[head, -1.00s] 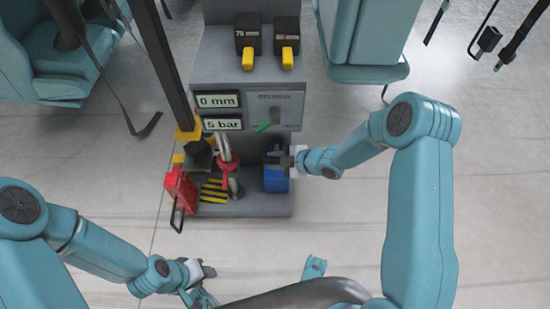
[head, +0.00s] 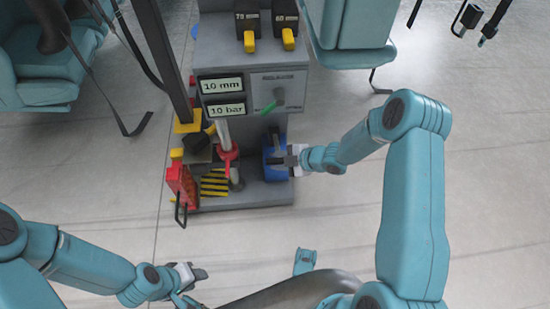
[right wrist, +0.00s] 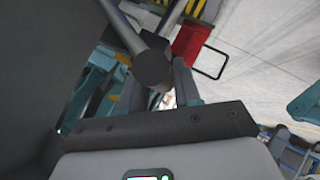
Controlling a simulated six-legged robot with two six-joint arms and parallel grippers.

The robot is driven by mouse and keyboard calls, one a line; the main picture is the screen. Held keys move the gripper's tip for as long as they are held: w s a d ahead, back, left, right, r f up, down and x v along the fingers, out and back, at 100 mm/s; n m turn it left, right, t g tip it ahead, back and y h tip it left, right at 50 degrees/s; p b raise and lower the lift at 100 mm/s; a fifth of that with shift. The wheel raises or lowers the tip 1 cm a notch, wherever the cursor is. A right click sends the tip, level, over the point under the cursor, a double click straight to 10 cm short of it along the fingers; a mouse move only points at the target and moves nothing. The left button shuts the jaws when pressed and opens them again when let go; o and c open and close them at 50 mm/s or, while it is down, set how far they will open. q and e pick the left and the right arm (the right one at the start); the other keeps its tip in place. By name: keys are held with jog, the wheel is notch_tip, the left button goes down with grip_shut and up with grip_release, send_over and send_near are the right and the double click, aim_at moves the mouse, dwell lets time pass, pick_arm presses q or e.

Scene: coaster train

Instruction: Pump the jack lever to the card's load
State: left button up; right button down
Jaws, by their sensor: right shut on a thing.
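A blue jack pump (head: 274,172) stands low on the right of the grey stand's base. A dark lever (head: 275,141) rises from it. My right gripper (head: 286,161) is at the pump and shut on the lever; its fingers hide part of it. In the right wrist view a dark rod with a round end (right wrist: 153,70) lies between the fingers. The upper display (head: 222,85) reads 10 mm and the lower display (head: 226,110) reads 10 bar. My left gripper (head: 194,274) is low at left, away from the stand; its jaw gap is unclear. I cannot make out a load card.
Two black blocks with yellow grips (head: 249,42) are on top. A red box (head: 181,184) and a red ring (head: 227,160) are at left. Teal seats flank the stand.

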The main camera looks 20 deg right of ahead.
pick_arm(q)
jog(key=shift+s+a+f, duration=0.1)
jog(key=shift+f, duration=0.05)
pick_arm(e)
jog(key=shift+s+f, duration=0.25)
jog(key=shift+f, duration=0.15)
jog(key=c, duration=0.9)
grip_release()
jog(key=shift+d, duration=0.1)
jog(key=shift+c, duration=0.2)
jog(key=shift+w+r, duration=0.1)
pick_arm(q)
jog(key=shift+d, duration=0.2)
pick_arm(e)
jog(key=shift+r, duration=0.1)
jog(key=shift+s+d+r+p, duration=0.2)
jog(key=shift+r+p, duration=0.05)
jog(key=shift+p, duration=0.05)
pick_arm(q)
notch_tip(320, 180, up, 6)
jog(key=s+d+p, duration=0.1)
jog(key=p, duration=0.4)
jog(key=shift+s+g+p, duration=0.25)
jog(key=shift+g+p, duration=0.05)
jog(key=shift+p, duration=0.05)
pick_arm(e)
jog(key=v, duration=1.5)
jog(key=shift+d, duration=0.15)
